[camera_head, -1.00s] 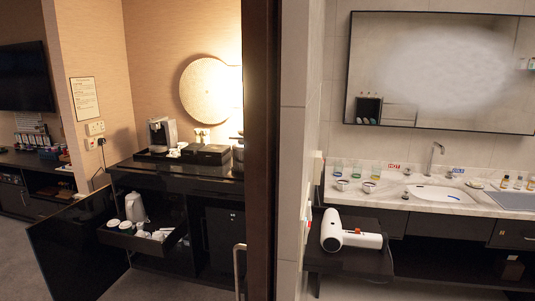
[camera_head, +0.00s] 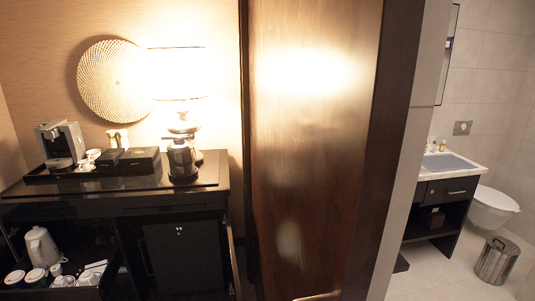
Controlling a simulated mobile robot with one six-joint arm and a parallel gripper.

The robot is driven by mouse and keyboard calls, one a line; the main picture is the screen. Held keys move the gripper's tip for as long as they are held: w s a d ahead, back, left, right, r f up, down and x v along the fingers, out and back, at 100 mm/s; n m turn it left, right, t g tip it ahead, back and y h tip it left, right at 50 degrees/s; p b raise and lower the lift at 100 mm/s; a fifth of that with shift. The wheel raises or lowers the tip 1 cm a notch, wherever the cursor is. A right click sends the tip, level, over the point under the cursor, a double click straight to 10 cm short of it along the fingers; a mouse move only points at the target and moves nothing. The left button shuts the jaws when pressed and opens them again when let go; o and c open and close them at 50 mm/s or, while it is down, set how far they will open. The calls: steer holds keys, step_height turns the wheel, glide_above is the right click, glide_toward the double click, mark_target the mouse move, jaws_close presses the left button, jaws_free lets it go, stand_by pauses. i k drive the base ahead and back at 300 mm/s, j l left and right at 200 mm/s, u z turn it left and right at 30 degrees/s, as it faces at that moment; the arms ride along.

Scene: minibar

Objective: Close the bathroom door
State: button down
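The bathroom door (camera_head: 310,170) is a tall brown wooden panel in the middle of the view, with a bright lamp reflection on its upper part. A pale metal handle (camera_head: 318,296) shows at the bottom edge of the picture, partly cut off. The doorway's dark frame (camera_head: 385,150) stands to the right of the panel. The bathroom shows to the right of this frame, so the door stands open. My gripper is not in view.
A minibar counter (camera_head: 120,190) with a coffee machine (camera_head: 60,143) and an open drawer of cups (camera_head: 38,278) stands left of the door. In the bathroom are a sink cabinet (camera_head: 440,195), a toilet (camera_head: 492,207) and a bin (camera_head: 497,260). Some tiled floor is clear.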

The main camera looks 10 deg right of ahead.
mark_target(331, 82)
steer(key=j+z, duration=0.35)
steer(key=j, duration=0.25)
steer(key=j+z, duration=0.4)
steer(key=j, duration=0.2)
steer(key=j+z, duration=0.35)
steer(key=j, duration=0.25)
steer(key=j+z, duration=0.3)
steer(key=j, duration=0.25)
steer(key=k+j+z, duration=0.1)
steer(key=j+z, duration=0.25)
steer(key=j, duration=0.15)
